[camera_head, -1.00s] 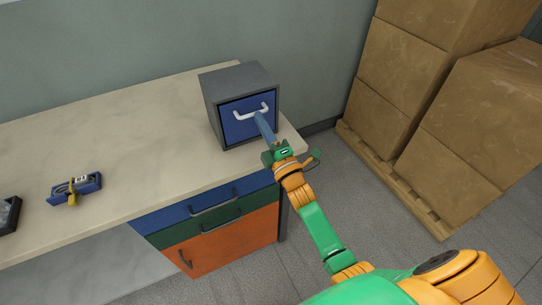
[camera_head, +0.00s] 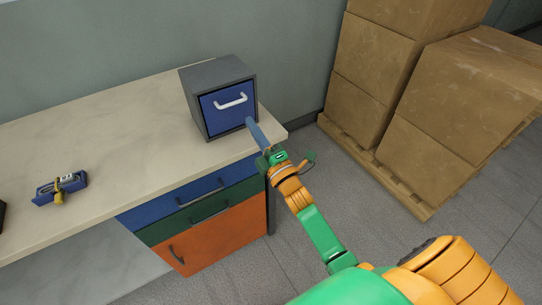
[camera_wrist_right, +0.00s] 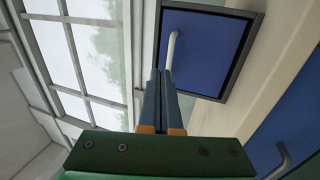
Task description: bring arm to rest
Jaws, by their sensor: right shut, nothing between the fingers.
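My right arm comes in from the lower right in the head view. Its gripper (camera_head: 251,122) is shut and empty, its blue fingers close together, near the lower right corner of the small grey cabinet (camera_head: 193,105) on the bench. The cabinet's blue drawer (camera_head: 222,113) is closed, and its white handle (camera_head: 231,102) is clear of the fingers in this view. In the right wrist view, the shut fingers (camera_wrist_right: 167,75) point toward the blue front, with the white handle (camera_wrist_right: 172,48) just beyond their tips. My left gripper is not in view.
The pale bench top (camera_head: 110,120) is mostly clear left of the cabinet. A blue object with a yellow part (camera_head: 60,188) lies there. Blue, green and orange fronts (camera_head: 215,230) are under the bench. Stacked cartons (camera_head: 440,140) on a pallet (camera_head: 400,190) stand at right.

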